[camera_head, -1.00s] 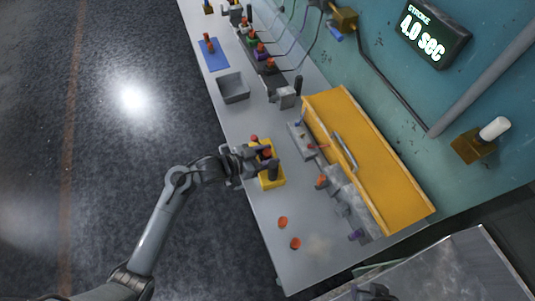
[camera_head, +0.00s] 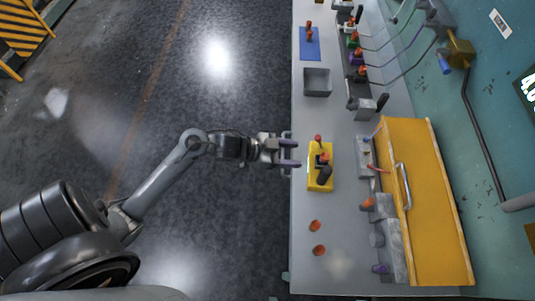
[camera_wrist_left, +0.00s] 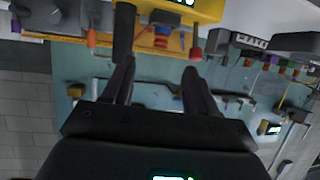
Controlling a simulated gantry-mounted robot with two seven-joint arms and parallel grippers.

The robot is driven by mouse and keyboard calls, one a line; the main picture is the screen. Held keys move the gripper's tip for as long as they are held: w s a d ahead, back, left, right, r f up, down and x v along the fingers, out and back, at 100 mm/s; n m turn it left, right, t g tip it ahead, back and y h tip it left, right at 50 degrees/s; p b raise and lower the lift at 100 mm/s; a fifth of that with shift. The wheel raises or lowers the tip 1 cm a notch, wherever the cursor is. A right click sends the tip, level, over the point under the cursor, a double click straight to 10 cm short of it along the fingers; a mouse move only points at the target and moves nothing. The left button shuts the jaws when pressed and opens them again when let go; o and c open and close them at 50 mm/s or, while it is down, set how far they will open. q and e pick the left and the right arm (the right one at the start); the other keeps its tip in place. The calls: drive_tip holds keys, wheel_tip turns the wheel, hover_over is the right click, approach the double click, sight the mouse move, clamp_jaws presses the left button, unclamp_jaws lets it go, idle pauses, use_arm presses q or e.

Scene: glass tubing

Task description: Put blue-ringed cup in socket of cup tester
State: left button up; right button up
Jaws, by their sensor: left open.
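My left gripper (camera_head: 294,152) is open and empty, at the table's left edge, left of a small yellow device (camera_head: 313,184) with red-orange and dark parts on top. In the left wrist view the open fingers (camera_wrist_left: 158,68) point toward the yellow device (camera_wrist_left: 208,9), which is at the top of the picture, with nothing between them. Two small orange cups (camera_head: 315,226) (camera_head: 318,250) are on the table's near part. No blue ring can be made out on either, and I cannot tell which device is the cup tester. My right gripper is not in view.
A grey open bin (camera_head: 317,75) and a blue mat (camera_head: 310,50) with orange pieces lie farther along the table. A yellow panel with a handle (camera_head: 430,205) and grey machines (camera_head: 385,215) line the right side.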

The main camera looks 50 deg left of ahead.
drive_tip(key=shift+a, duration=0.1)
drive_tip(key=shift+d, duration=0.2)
use_arm(q)
drive_tip(key=s+f+n+g+y, duration=0.2)
drive_tip(key=s+n+g+y, duration=0.1)
drive_tip(key=s, duration=0.6)
drive_tip(key=s+d+f+n+g+y, duration=0.1)
drive_tip(key=s+f+n+g+y, duration=0.1)
drive_tip(key=s, duration=0.7)
drive_tip(key=f+g+y, duration=0.1)
drive_tip(key=g+y, duration=0.1)
drive_tip(key=y, duration=0.1)
drive_tip(key=shift+s+f+n, duration=0.15)
drive_tip(key=shift+s+n, duration=0.05)
drive_tip(key=shift+n, duration=0.2)
